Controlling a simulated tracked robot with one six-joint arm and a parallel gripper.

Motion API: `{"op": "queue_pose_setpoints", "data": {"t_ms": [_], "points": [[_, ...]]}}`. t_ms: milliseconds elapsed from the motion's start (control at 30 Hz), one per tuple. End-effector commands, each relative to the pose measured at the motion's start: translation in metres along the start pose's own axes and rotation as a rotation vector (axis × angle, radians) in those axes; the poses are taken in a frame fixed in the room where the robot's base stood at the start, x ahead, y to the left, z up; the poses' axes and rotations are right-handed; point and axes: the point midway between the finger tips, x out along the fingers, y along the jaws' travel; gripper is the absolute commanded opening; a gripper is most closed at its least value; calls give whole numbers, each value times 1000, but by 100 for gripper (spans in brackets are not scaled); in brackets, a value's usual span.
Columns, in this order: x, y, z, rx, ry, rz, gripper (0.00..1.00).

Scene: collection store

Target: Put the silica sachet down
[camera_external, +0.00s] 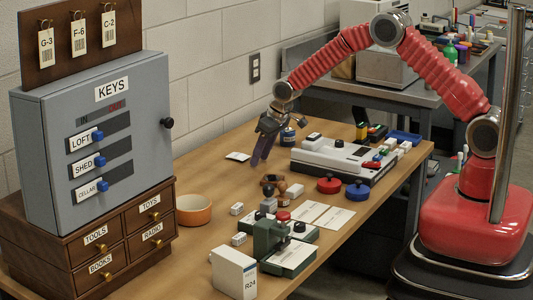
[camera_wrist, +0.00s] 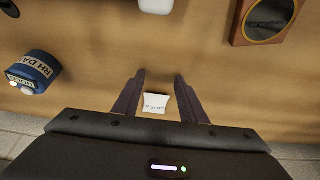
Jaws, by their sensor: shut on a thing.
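My gripper (camera_external: 258,160) hangs over the back of the wooden table, fingers pointing down. In the wrist view, the white silica sachet (camera_wrist: 155,103), with small print on it, shows between the two dark fingers of my gripper (camera_wrist: 161,85). The external view does not clearly show the sachet in the jaws, and its height above the table is hard to tell. A flat white piece (camera_external: 237,156) lies on the table left of the fingers; I cannot tell what it is.
A blue RH data logger (camera_external: 287,137) stands right of my gripper; it also shows in the wrist view (camera_wrist: 34,70). A white console (camera_external: 340,160) stands farther right. An orange bowl (camera_external: 193,210) and grey key cabinet (camera_external: 95,145) are at left. Table (camera_external: 215,165) around the white piece is bare.

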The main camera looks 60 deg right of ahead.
Motion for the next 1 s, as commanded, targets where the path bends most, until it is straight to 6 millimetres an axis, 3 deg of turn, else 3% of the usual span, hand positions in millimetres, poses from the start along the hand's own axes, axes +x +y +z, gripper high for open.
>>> {"op": "queue_pose_setpoints", "data": {"t_ms": [167, 200, 433, 767, 1000], "points": [[2, 0, 1, 0, -1, 0, 17], [2, 0, 1, 0, -1, 0, 40], [1, 0, 1, 0, 0, 0, 56], [-1, 0, 0, 0, 0, 0, 57], [-19, 0, -1, 0, 1, 0, 57]]}}
